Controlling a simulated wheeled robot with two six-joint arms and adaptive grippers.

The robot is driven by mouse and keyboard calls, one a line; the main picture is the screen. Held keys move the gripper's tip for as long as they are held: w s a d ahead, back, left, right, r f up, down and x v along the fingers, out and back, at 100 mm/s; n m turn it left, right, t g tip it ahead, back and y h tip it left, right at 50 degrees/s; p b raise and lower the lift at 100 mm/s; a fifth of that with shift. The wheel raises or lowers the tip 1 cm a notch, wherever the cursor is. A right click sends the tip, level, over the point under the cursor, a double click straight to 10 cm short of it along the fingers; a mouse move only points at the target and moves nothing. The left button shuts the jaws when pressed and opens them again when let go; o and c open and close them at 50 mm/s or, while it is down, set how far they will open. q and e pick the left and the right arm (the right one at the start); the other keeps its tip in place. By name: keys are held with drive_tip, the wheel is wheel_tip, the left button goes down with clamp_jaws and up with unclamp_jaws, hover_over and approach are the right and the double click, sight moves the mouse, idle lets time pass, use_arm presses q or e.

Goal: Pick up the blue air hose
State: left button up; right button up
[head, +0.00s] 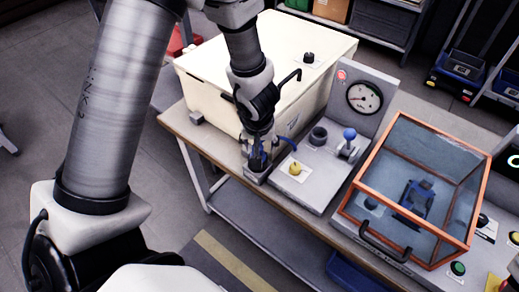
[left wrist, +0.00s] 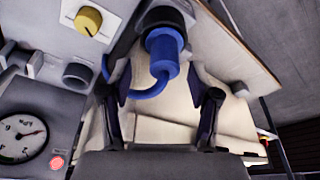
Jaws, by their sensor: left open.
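The blue air hose (head: 287,141) is at the near edge of the bench, beside the grey panel, and curves out from around my left gripper (head: 258,158). In the left wrist view, the hose's thick blue end (left wrist: 164,54) sits in a dark holder, and a thinner blue loop bends down and left from it. My left gripper (left wrist: 157,85) is open, with one dark finger on each side of the hose end and loop. Gaps show between the fingers and the thick end. In the head view the gripper hides most of that end. My right gripper is not in view.
A large cream box (head: 290,50) stands behind the gripper. A grey panel with a gauge (head: 364,97), a yellow knob (head: 295,169) and a blue-topped lever (head: 349,134) stands to the right. Further right is an orange-framed clear case (head: 383,148) with a black handle.

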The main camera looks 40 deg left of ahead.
use_arm(q)
drive_tip(key=shift+b+x, duration=0.45)
drive_tip(key=shift+x, duration=0.75)
drive_tip(key=shift+s+a+f, duration=0.2)
drive_tip(key=shift+r, duration=0.2)
clamp_jaws()
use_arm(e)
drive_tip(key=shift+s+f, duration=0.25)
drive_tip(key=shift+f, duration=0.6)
use_arm(q)
wheel_tip(320, 180, up, 10)
drive_tip(key=p, duration=0.9)
drive_tip(key=shift+r, duration=0.1)
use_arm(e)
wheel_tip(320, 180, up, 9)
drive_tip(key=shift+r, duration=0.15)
